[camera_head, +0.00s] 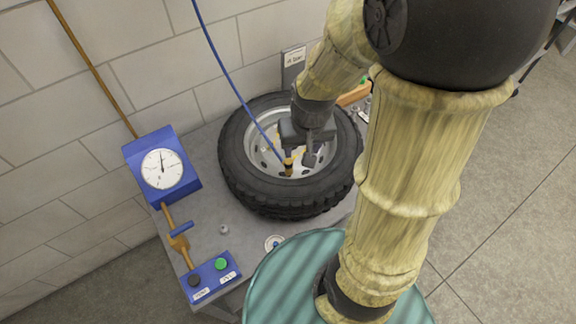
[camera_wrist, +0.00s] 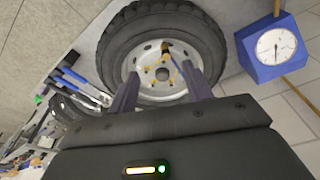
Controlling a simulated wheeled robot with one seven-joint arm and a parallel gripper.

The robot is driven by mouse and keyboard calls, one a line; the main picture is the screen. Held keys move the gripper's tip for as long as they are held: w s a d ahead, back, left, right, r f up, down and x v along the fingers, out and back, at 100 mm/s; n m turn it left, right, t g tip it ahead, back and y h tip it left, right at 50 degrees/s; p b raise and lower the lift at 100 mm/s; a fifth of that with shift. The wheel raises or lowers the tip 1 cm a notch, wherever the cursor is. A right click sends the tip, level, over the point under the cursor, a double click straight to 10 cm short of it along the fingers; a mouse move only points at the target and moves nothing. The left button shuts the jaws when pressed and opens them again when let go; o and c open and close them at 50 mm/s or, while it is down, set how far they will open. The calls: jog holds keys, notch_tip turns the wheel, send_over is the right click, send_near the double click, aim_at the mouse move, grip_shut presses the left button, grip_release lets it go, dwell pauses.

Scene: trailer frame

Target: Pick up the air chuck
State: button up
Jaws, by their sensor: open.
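The air chuck (camera_head: 288,167) appears to be the small brass and dark piece at the lower end of a blue hose (camera_head: 228,75). It is at the hub side of a black tyre on a grey wheel (camera_head: 240,165). Whether it sits on a valve cannot be told. In the wrist view the chuck (camera_wrist: 166,47) shows near the wheel's upper rim, beyond the fingertips. My gripper (camera_head: 309,157) is above the wheel, just right of the chuck in the head view. Its two fingers (camera_wrist: 160,77) are apart, with nothing held between them.
A blue gauge box (camera_head: 161,168) stands left of the tyre, with a brown pipe and blue-handled valve (camera_head: 181,230) below. A button box (camera_head: 211,278) is at the bench's front. A teal striped round surface (camera_head: 268,285) is nearer. A block wall is behind.

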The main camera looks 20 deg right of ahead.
aim_at(288, 161)
jog(key=w+f+m+g, duration=0.2)
jog(key=w+f, duration=0.5)
jog(key=w, duration=0.4)
jog(key=shift+w+m, duration=0.25)
jog(key=shift+m, duration=0.05)
jog(key=shift+f, duration=0.2)
notch_tip(288, 161, down, 12)
jog(key=shift+d+p, duration=0.15)
jog(key=shift+p, duration=1)
jog(key=shift+s+f, duration=0.15)
jog(key=shift+w+f+p, duration=0.2)
jog(key=shift+f+p, duration=0.35)
jog(key=shift+f, duration=0.7)
jog(key=shift+w+f+p, duration=0.15)
jog(key=shift+f+p, duration=0.4)
jog(key=shift+f, duration=0.65)
